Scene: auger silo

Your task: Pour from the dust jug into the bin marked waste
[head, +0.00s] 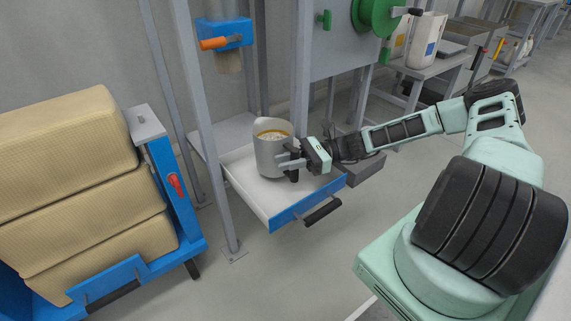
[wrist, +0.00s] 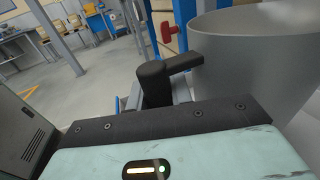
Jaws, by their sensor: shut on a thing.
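A grey metal jug (head: 272,155) with pale grainy contents is upright at the pull-out drawer (head: 245,185) under the machine. My gripper (head: 292,163) is shut on the jug's dark handle from the right. In the wrist view the jug's grey wall (wrist: 255,60) fills the upper right and the dark handle (wrist: 155,82) lies in front of my gripper. I cannot tell whether the jug's base touches the drawer. No waste marking can be read; a white tub with a blue label (head: 426,42) stands on a table at the back right.
The drawer's blue front has a black handle (head: 322,211). A grey post (head: 200,120) stands left of the jug. An orange-handled blue outlet (head: 224,35) is above. Tan sacks (head: 75,180) lie on a blue cart at left. The floor in front is clear.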

